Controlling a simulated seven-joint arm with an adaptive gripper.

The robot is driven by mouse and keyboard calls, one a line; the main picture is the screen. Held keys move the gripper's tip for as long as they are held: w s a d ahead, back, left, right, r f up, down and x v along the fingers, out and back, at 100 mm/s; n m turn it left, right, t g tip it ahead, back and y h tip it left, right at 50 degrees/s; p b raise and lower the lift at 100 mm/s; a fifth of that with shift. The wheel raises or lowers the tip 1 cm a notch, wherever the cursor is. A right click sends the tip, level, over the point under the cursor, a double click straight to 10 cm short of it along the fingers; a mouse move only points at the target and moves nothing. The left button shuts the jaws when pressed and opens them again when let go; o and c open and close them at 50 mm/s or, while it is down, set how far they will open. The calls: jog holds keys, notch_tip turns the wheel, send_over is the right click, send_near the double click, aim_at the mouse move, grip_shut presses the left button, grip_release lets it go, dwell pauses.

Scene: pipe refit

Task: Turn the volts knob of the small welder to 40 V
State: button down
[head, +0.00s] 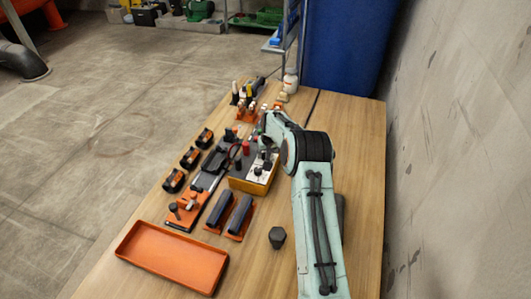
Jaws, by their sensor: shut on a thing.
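The small welder (237,184) is a box with a yellow-orange lower side, a dark top and a pale panel with small dark knobs. It stands mid-table, left of my arm. My gripper (265,146) points down at the far part of this panel and is shut on a knob there. My wrist and the small scale hide most of the fingers and the held knob. I cannot read the volts scale or the knob's pointer. A red knob or plug (245,148) stands on the dark part of the welder.
An empty orange tray (172,258) lies at the front left. Orange holders with dark blocks (230,215), a clamp fixture (186,210) and several small black-orange parts (190,158) surround the welder's left and front. A dark knob-like piece (277,237) stands near my arm.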

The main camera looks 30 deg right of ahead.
jog(key=c, duration=0.9)
grip_release()
jog(key=shift+o, duration=0.2)
jog(key=v, duration=1.2)
jog(key=shift+a+f, duration=0.1)
